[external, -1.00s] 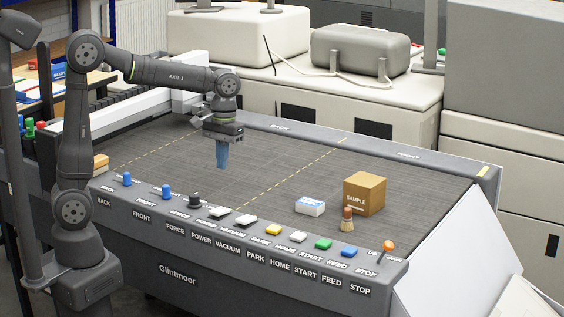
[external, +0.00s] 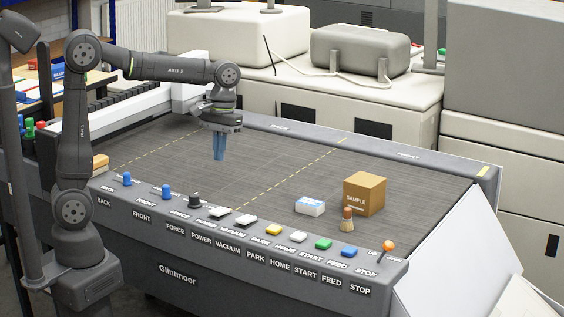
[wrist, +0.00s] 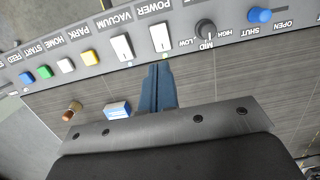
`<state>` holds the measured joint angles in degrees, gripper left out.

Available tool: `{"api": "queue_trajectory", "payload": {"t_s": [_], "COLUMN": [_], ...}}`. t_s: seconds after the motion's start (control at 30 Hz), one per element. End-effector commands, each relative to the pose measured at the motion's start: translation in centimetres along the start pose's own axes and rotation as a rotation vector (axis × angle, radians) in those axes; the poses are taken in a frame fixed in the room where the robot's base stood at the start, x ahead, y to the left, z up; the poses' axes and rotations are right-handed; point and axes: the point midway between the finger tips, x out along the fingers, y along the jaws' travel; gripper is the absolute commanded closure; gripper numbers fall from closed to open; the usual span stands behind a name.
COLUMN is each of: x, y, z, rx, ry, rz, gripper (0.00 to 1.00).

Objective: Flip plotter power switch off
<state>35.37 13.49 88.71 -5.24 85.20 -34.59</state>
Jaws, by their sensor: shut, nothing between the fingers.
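The POWER switch (external: 220,211) is a white rocker on the front control strip, between the black FORCE knob and the white VACUUM rocker. In the wrist view the POWER switch (wrist: 159,39) lies just beyond my fingertips, with its label beside it. I cannot tell which way the rocker is tipped. My gripper (external: 219,159) has blue fingers pointing down, shut and empty, above the plotter bed and behind the control strip. In the wrist view my gripper (wrist: 158,66) shows its fingers together, apart from the switch.
The VACUUM rocker (wrist: 121,47) and FORCE knob (wrist: 205,29) flank the switch. Coloured buttons, such as yellow PARK (external: 273,229), and an orange-topped lever (external: 388,246) continue rightward. A SAMPLE box (external: 364,194), small white-blue box (external: 310,206) and brown-topped piece (external: 347,219) stand on the bed.

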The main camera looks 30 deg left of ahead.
Motion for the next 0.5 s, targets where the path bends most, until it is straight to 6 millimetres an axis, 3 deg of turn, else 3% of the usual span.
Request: {"api": "queue_trajectory", "payload": {"t_s": [0.23,0.5], "x": [2.1,7.9], "y": [0.0,-0.1], "z": [0.0,0.1], "rx": [0.0,0.001], "ry": [-0.002,-0.004], "rz": [-0.002,-0.004], "gripper": [1.0,1.0]}}
